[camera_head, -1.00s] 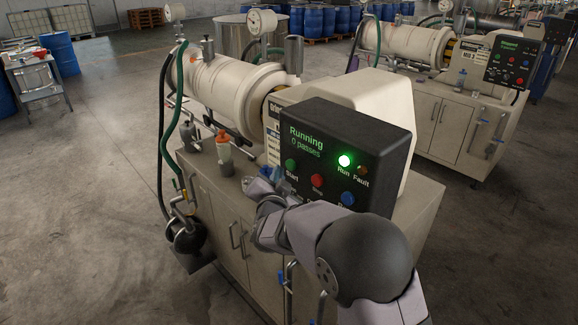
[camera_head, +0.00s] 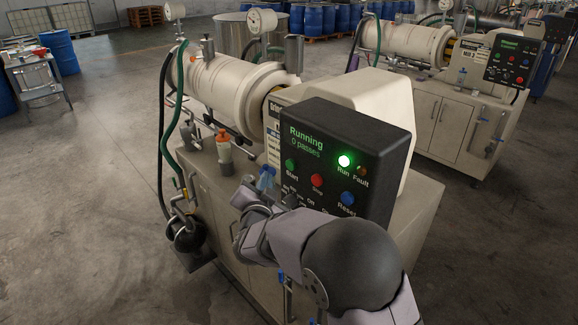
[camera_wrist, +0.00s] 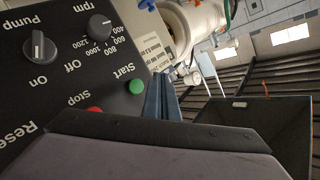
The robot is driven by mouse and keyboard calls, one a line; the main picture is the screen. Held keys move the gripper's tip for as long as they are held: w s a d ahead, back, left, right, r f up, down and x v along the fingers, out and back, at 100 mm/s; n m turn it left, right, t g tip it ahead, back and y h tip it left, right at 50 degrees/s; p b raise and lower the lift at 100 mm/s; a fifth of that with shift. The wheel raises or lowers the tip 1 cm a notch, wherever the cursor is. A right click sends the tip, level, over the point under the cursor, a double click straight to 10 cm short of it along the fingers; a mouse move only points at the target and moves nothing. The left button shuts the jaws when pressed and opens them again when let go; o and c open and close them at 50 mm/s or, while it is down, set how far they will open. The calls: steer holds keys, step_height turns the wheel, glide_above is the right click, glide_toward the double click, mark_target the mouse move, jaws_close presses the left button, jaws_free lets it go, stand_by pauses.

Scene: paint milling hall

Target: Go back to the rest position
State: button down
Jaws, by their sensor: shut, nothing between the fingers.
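My gripper (camera_head: 266,178) is shut and empty. Its blue fingers also show pressed together in the wrist view (camera_wrist: 160,96), beside the panel. In the head view it is low at the left front of the black control panel (camera_head: 333,150), below the green Start button (camera_head: 291,166). The panel reads "Running, 0 passes" and its green Run light (camera_head: 344,160) is lit. The red Stop button (camera_head: 317,181) and blue Reset button (camera_head: 347,199) are in sight. My arm hides part of the panel's lower edge.
The cream mill barrel (camera_head: 232,84) lies behind the panel, with a green hose (camera_head: 166,140) at its left. An orange-capped bottle (camera_head: 224,150) stands on the cabinet near my gripper. A second mill (camera_head: 408,42) is at the back right. The floor at left is open.

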steer(key=s+a+f+n+g+y, duration=0.2)
steer(key=s+a+f+n+g, duration=0.15)
steer(key=f, duration=0.35)
steer(key=s+a+f+n+g+y, duration=0.2)
steer(key=s+a+f+g, duration=0.25)
steer(key=f, duration=0.25)
steer(key=s+d+f+n+g, duration=0.2)
steer(key=s+f+g, duration=0.15)
steer(key=s, duration=0.35)
steer(key=s+d+f+n+g, duration=0.2)
steer(key=s+f, duration=0.3)
steer(key=s, duration=0.3)
steer(key=s+d+n+g+h, duration=0.2)
steer(key=s+d+g+h, duration=0.25)
steer(key=s+d, duration=1.15)
steer(key=w+d+r+m, duration=0.1)
steer(key=d+r+m, duration=0.1)
steer(key=d, duration=0.3)
steer(key=w+d+r+m+t, duration=0.1)
steer(key=w+d+r+m, duration=0.1)
steer(key=d+r, duration=0.2)
steer(key=shift+d+t, duration=0.3)
steer(key=shift+d, duration=0.95)
